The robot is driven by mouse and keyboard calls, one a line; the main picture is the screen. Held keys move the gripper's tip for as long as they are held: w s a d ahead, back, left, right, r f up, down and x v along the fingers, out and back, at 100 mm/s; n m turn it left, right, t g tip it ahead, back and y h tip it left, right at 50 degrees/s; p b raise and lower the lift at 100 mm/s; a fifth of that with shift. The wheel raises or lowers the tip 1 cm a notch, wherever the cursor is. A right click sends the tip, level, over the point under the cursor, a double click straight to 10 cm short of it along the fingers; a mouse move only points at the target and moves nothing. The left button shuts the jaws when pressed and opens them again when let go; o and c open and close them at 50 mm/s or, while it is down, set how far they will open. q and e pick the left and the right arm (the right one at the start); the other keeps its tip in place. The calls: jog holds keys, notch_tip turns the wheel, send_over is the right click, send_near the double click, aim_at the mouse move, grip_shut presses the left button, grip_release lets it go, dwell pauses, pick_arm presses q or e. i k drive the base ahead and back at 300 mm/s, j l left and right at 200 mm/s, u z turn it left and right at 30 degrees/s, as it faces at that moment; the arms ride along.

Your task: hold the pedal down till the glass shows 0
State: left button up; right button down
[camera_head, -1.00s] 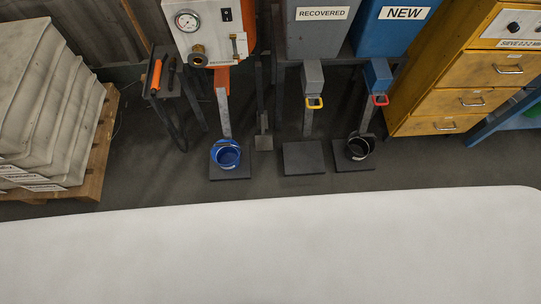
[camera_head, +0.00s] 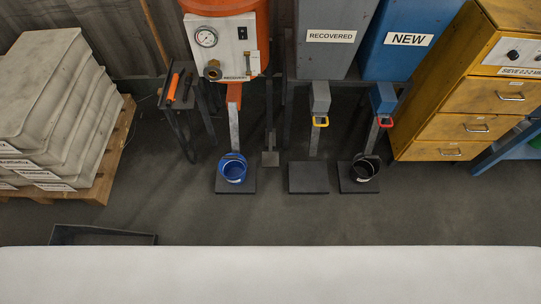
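The orange blast machine (camera_head: 225,30) stands at the back, with a white panel (camera_head: 232,52) on its front. A round gauge (camera_head: 206,37) sits at the panel's upper left; its reading is too small to tell. Beside it are a dark switch, a brass fitting (camera_head: 213,71) and a small upright part at the right. A grey flat pedal (camera_head: 270,158) lies at the foot of a dark upright bar, right of the blue bucket (camera_head: 233,170). Nothing rests on the pedal. Neither of my grippers shows in the view.
A grey RECOVERED hopper (camera_head: 332,55) and blue NEW hopper (camera_head: 408,58) stand right of the machine. A black bucket (camera_head: 364,169) sits below NEW. Yellow drawers (camera_head: 462,125) stand right, stacked sacks (camera_head: 50,110) left. My white body fills the bottom.

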aim_at(269, 159)
jog(key=i+l+u, duration=0.2)
jog(key=l+u, duration=0.15)
jog(key=l, duration=0.15)
jog(key=i+l+u, duration=0.1)
jog(key=l+u, duration=0.65)
jog(key=l, duration=0.35)
